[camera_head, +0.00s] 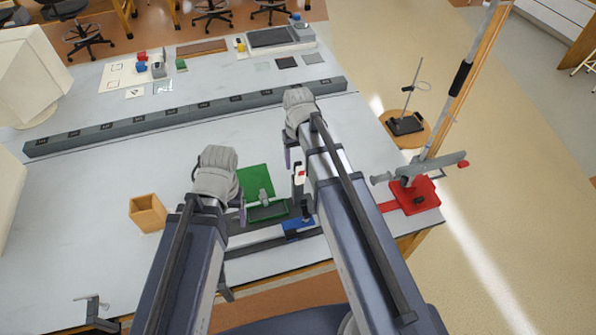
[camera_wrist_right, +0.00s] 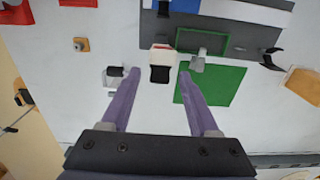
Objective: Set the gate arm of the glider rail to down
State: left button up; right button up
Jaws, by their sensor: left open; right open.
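The glider rail (camera_head: 262,245) is a dark bar near the table's front edge, with a blue block (camera_head: 298,225) on it. Beside it stands a dark post with a white-and-red top (camera_head: 300,173), which looks like the gate arm, raised upright. In the right wrist view this white, red and black part (camera_wrist_right: 160,65) shows between my right fingertips. My right gripper (camera_head: 312,160) is open; I cannot tell whether it touches the part. One right finger is hidden behind my forearm in the head view. My left gripper (camera_head: 216,212) is open, left of the green tray.
A green tray (camera_head: 267,212) and green sheet (camera_head: 255,180) lie between my arms. A wooden box (camera_head: 148,212) stands at left. A red-based stand (camera_head: 415,194) is at the right edge. A long grey rail (camera_head: 180,118) crosses behind.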

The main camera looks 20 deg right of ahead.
jog(key=shift+f+b, duration=0.9)
jog(key=shift+f, duration=0.55)
pick_arm(q)
notch_tip(320, 180, down, 3)
jog(key=shift+r, duration=0.1)
pick_arm(e)
jog(key=shift+c, duration=0.3)
grip_shut()
